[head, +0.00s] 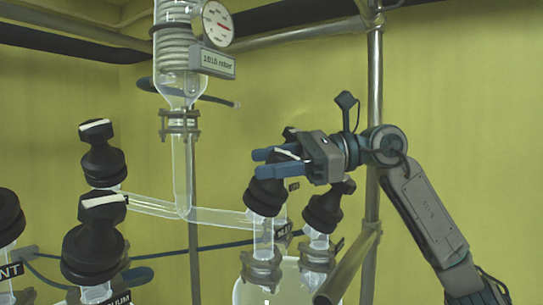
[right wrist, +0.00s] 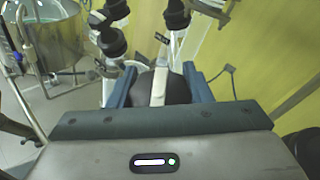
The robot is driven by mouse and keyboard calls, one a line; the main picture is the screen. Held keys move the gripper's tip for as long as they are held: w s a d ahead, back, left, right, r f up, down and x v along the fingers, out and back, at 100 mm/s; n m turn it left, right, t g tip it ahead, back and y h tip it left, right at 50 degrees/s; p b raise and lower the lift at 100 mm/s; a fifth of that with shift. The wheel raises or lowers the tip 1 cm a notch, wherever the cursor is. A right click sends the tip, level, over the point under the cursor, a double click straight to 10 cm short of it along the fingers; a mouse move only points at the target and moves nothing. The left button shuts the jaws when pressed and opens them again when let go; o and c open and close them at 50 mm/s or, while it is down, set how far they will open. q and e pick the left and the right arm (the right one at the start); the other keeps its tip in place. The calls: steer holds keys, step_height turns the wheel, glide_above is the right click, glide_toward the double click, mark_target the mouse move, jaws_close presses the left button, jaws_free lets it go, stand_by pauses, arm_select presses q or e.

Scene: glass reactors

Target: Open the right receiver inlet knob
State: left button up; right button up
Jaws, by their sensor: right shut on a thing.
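The right receiver inlet knob (head: 265,196) is a black knob with a white stripe on top, on the glass fitting at the right end of the slanted glass tube. My right gripper (head: 259,164) reaches it from the right, its blue fingers around the knob's top. In the right wrist view the knob (right wrist: 178,90) sits between the two blue fingers (right wrist: 159,82), and its white stripe runs roughly along the fingers. The gripper is shut on it. The gripper partly hides the knob's top in the head view. My left gripper is not in view.
Another black knob (head: 322,209) stands close below the right gripper. Similar knobs (head: 100,165) (head: 92,245) stand at the left. A glass column (head: 178,70) with a gauge (head: 217,23) hangs at the upper middle. A metal pole (head: 375,80) rises behind my right arm.

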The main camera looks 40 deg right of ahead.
steer(key=n+g+p, duration=0.2)
steer(key=n+g, duration=0.1)
steer(key=n+g+p, duration=0.1)
steer(key=n+g, duration=0.1)
steer(key=shift+s+a+r+y+p, duration=0.1)
steer(key=shift+s+r+y+p, duration=0.05)
steer(key=shift+s+y+p, duration=0.2)
steer(key=n+g+p, duration=0.2)
steer(key=shift+s+g, duration=0.1)
steer(key=shift+g, duration=0.2)
steer(key=shift+s+f+n+g+p, duration=0.1)
steer(key=shift+f+n+g+p, duration=0.25)
steer(key=shift+n+g+p, duration=0.45)
steer(key=shift+f+h, duration=0.1)
steer(key=shift+h, duration=0.35)
steer(key=o, duration=1)
